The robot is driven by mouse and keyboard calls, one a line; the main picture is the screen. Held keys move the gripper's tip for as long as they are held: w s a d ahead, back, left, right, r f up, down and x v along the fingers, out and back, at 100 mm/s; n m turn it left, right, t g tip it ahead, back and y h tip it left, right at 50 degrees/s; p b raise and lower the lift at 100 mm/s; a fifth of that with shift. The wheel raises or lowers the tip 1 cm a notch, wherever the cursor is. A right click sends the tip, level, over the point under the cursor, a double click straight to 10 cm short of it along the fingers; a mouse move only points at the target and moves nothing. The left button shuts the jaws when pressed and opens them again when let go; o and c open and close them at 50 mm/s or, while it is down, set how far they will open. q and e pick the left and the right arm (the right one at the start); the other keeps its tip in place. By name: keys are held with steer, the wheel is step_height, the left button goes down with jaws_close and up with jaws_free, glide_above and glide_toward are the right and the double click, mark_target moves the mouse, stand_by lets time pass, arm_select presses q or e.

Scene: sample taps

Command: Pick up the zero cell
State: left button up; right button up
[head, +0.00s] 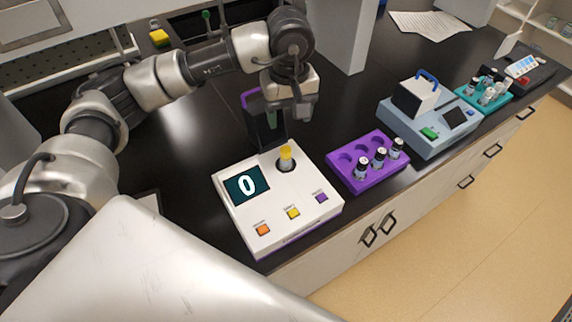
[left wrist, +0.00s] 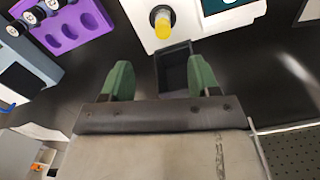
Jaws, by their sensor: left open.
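The white meter (head: 262,222) stands on the black bench, and its screen (head: 246,185) reads 0. A yellow-topped cell (head: 286,153), which looks like the zero cell, stands upright in the meter's round dark well. It also shows in the left wrist view (left wrist: 163,24), beyond my fingertips. My left gripper (left wrist: 160,72) is open, with two green fingers and nothing held between them. In the head view it hangs just behind and above the cell, apart from it. The cell's lower part is hidden in the well. My right gripper is not in view.
A dark upright piece with a purple edge (head: 251,97) stands at the meter's back, close to my left gripper. A purple rack (head: 345,179) with several dark-capped vials stands right of the meter. Beyond it are a blue-grey instrument (head: 398,124) and a teal rack (head: 497,103).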

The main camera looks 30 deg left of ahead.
mark_target(286, 149)
arm_select(q)
step_height(286, 149, down, 2)
steer(key=shift+w+f+b, duration=0.1)
steer(key=shift+w+b, duration=0.05)
steer(key=shift+b, duration=0.35)
steer(key=shift+w+a+f+b, duration=0.15)
steer(key=shift+f+b, duration=0.5)
steer(key=shift+f, duration=0.6)
step_height(286, 149, down, 4)
steer(key=shift+r+p, duration=0.2)
steer(key=shift+p, duration=0.5)
steer(key=shift+f, duration=0.6)
steer(key=f, duration=0.1)
steer(key=f+p, duration=0.2)
steer(key=shift+s+a+f, duration=0.25)
steer(key=shift+s, duration=0.05)
steer(key=shift+f+p, duration=0.3)
steer(key=shift+f, duration=0.35)
steer(key=shift+w, duration=0.1)
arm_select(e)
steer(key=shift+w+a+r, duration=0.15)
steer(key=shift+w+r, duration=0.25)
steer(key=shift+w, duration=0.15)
